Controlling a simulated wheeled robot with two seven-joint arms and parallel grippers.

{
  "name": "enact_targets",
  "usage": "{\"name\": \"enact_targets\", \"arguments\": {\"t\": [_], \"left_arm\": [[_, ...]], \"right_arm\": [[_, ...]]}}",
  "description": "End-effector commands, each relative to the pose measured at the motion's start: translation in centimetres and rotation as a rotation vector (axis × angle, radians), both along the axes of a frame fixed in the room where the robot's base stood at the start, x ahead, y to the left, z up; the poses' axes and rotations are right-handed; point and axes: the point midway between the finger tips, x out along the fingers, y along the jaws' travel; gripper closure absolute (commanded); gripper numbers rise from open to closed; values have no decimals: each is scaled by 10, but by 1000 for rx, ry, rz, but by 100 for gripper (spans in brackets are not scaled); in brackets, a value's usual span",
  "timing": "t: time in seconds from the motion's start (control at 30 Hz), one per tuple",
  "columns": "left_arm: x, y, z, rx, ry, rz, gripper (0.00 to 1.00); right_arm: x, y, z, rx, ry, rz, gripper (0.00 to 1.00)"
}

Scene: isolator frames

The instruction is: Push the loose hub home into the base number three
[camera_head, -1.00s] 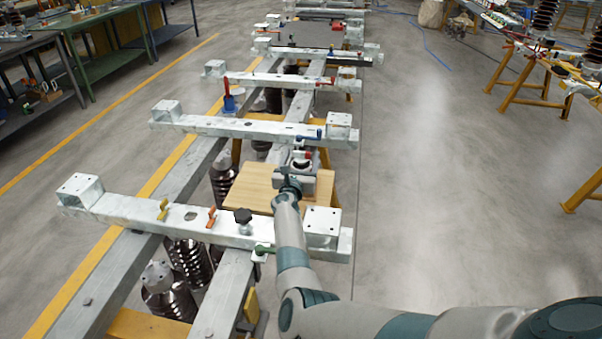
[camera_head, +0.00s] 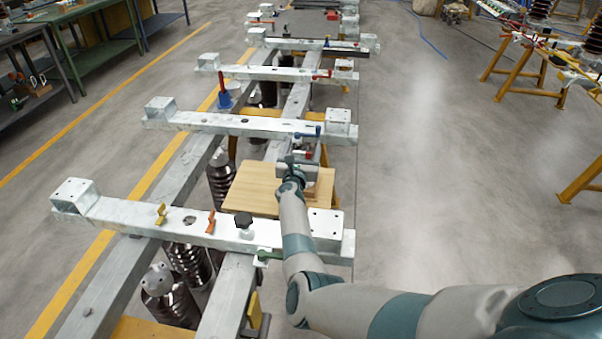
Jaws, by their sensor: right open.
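My right gripper (camera_head: 299,160) is open, above the far edge of a wooden board (camera_head: 257,188) and just short of the second cross beam (camera_head: 240,124). Its fingers are small and partly hidden by my wrist. Small red and blue parts (camera_head: 309,131) sit at that beam beyond it. A black knob (camera_head: 243,220) stands on the nearest cross beam (camera_head: 140,214), left of my forearm. A blue piece with a red post (camera_head: 223,93) stands farther back. I cannot tell which part is the loose hub or which base is number three. My left gripper is not in view.
A yellow clip (camera_head: 161,213) and an orange clip (camera_head: 210,222) stand on the nearest beam. Dark ribbed insulators (camera_head: 168,296) hang below the rails. Green benches (camera_head: 75,42) stand at the back left.

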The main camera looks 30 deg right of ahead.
Motion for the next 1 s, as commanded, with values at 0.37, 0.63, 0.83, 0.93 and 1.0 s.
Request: {"name": "enact_targets", "arguments": {"t": [0.37, 0.63, 0.83, 0.93, 1.0], "left_arm": [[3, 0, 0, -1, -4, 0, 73], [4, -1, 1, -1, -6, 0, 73], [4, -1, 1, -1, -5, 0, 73], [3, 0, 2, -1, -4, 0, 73], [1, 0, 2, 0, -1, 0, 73]], "right_arm": [[0, 0, 0, 0, 0, 0, 93], [1, -1, 6, -4, -7, -2, 100], [2, -1, 9, -3, -8, -2, 100], [2, 0, 13, -2, -8, -2, 100], [2, 0, 18, -1, -9, -2, 100]]}}
